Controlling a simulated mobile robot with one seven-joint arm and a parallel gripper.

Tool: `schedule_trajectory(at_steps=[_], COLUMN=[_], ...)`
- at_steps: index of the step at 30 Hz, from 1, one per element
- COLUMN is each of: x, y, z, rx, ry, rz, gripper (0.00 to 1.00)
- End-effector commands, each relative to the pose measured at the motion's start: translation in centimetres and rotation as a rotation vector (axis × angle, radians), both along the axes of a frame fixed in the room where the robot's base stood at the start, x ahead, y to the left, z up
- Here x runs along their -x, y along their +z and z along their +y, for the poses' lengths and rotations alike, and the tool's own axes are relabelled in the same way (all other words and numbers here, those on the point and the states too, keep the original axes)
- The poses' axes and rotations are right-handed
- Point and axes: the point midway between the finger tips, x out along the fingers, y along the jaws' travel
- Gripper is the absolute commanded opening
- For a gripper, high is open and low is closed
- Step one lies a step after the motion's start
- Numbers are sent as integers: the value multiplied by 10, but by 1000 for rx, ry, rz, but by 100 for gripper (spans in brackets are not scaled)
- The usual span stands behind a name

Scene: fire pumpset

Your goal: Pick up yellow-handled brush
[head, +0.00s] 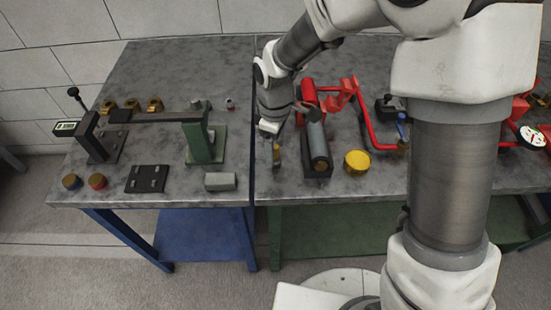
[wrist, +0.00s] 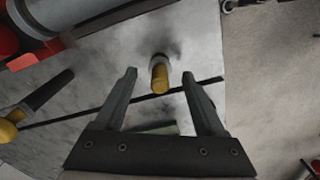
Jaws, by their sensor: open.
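The yellow-handled brush (head: 276,154) is on the grey tabletop near the front edge, just right of the gap between the two tables. In the wrist view, its yellow end and pale band (wrist: 159,75) show between and a little beyond my fingertips, with a dark shadow by it. Its bristles cannot be made out. My gripper (head: 270,130) is just above the brush in the head view. In the wrist view, my gripper (wrist: 160,80) is open, with clear space between each finger and the brush.
A grey cylinder in a dark holder (head: 318,158) stands close to the right. A yellow disc (head: 357,162) and red pipework (head: 365,120) are further right. A green bracket (head: 204,143) and grey block (head: 220,181) are left. A dark tool with a yellow end (wrist: 30,110) lies left in the wrist view.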

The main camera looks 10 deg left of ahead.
Motion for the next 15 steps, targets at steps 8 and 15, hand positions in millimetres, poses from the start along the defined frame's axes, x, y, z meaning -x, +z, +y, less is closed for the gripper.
schedule_trajectory(at_steps=[8, 15], x=[0, 0], y=[-26, -26], z=[-1, -1], rx=[0, 0], ry=[0, 0], rz=[1, 0], gripper=[72, 61])
